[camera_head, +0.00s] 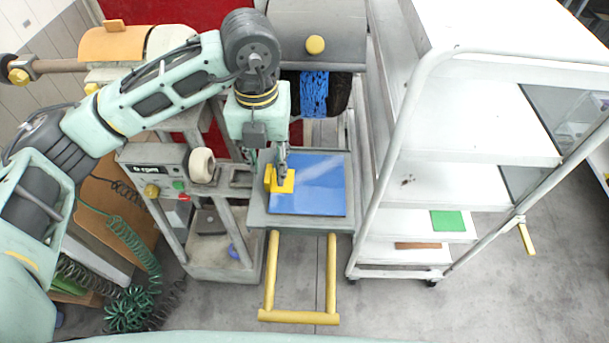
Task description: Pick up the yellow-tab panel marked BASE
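A blue panel (318,189) with a yellow tab (274,180) at its left edge lies flat on a grey tray (257,214) in the middle of the head view. No BASE marking can be read on it. My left gripper (281,171) points down over the yellow tab, with its fingertips at or very close to the tab. The fingertips are small and partly overlap the tab, so I cannot tell whether they are closed on it. My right gripper is out of view.
A white shelf cart (458,184) stands close on the right, with a green panel (447,221) on a lower shelf. A buffing machine (150,170) stands on the left. A yellow handle (298,316) projects in front of the tray. A blue brush (314,94) is behind it.

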